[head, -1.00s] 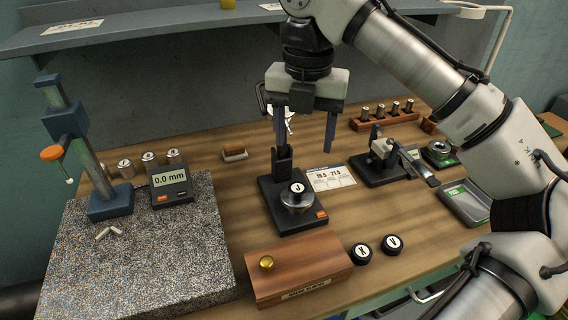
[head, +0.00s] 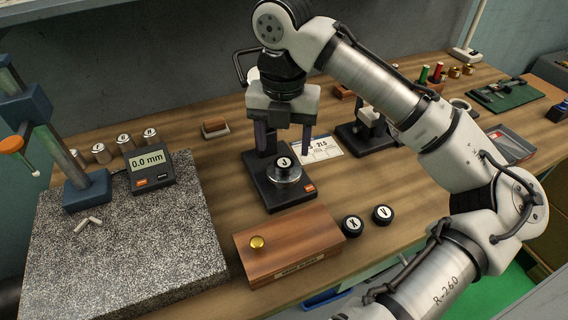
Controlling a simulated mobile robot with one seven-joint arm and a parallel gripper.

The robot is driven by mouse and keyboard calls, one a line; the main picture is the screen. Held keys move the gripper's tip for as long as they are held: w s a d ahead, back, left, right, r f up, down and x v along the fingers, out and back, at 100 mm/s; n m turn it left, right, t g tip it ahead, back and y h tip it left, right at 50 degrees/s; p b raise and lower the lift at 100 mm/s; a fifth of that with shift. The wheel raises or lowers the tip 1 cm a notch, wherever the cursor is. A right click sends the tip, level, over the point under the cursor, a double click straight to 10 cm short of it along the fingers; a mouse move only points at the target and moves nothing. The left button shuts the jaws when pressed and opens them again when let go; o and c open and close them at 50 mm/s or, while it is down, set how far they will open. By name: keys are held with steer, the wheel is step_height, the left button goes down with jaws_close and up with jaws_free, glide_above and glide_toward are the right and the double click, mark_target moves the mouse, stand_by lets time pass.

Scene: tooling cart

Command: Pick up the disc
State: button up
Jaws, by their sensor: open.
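A round silver disc (head: 284,174) with a black, white-faced knob marked J sits on a black stand (head: 279,199) in the middle of the bench. My gripper (head: 285,149) is open and points down, its two dark fingers spread apart. It appears just above and behind the disc in the head view, with nothing between the fingers. The left finger overlaps the stand's upright, so their exact spacing is hard to tell. Two black round pieces marked X (head: 352,226) and V (head: 382,215) stand on the bench to the right.
A wooden block with a brass knob (head: 290,245) lies in front of the stand. A granite plate (head: 125,250) with a gauge stand (head: 88,190) and a 0.0 mm display (head: 150,165) fills the left. A second black fixture (head: 368,136) stands behind right.

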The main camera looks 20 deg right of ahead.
mark_target(284, 162)
step_height(284, 162, down, 4)
steer(key=shift+f, duration=0.1)
steer(key=shift+c, duration=0.3)
steer(key=c, duration=1.2)
steer(key=shift+p, duration=0.3)
